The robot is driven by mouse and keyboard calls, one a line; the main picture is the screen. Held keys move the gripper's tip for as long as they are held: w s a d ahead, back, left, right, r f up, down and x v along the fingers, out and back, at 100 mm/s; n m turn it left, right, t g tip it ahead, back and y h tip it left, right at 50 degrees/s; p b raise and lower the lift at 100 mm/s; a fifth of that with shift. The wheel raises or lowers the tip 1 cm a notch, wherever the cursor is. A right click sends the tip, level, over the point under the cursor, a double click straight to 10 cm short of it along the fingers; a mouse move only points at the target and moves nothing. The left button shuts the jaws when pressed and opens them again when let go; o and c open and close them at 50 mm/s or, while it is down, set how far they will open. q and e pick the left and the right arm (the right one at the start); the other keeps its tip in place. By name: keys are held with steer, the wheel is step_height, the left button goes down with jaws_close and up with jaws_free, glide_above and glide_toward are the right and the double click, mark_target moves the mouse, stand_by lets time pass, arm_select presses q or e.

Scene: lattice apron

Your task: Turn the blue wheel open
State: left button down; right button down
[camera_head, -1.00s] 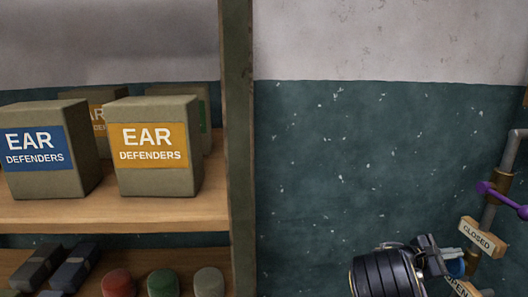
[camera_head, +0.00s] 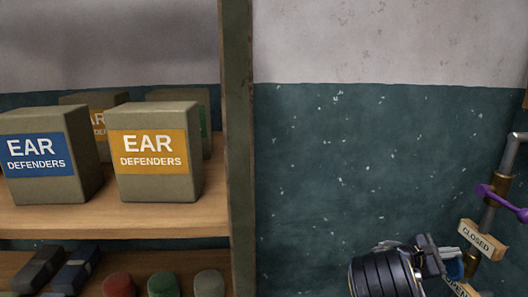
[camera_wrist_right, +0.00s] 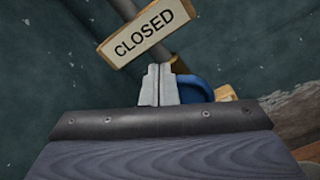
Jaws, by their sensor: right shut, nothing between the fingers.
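The blue wheel (camera_wrist_right: 196,88) shows in part in the right wrist view, just behind and to the right of my right fingertips. In the head view only a small blue piece of the wheel (camera_head: 456,268) shows at the lower right, beside the gripper. My right gripper (camera_head: 447,258) is shut with nothing between its fingers. In the right wrist view its closed fingertips (camera_wrist_right: 157,86) point up beside the wheel; whether they touch it I cannot tell. Much of the wheel is hidden behind the gripper. My left gripper is not in view.
A CLOSED sign (camera_head: 478,240) hangs above the wheel, and an OPEN sign (camera_head: 459,287) is below, partly cut off. A pipe (camera_head: 487,217) with a purple handle (camera_head: 500,199) runs above. A wooden shelf (camera_head: 120,222) with ear defender boxes stands left. The wall between is bare.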

steer(key=a, duration=0.6)
steer(key=shift+s+r+p, duration=0.15)
steer(key=shift+s+p, duration=0.15)
steer(key=shift+p, duration=0.1)
steer(key=m+b, duration=0.5)
steer(key=b, duration=0.5)
glide_toward(457, 280)
steer(key=s+d+r, duration=0.1)
steer(key=s+r, duration=0.1)
steer(key=d+m, duration=0.1)
steer(key=d, duration=0.6)
steer(key=shift+w+b, duration=0.35)
steer(key=shift+b, duration=0.1)
steer(key=shift+w, duration=0.2)
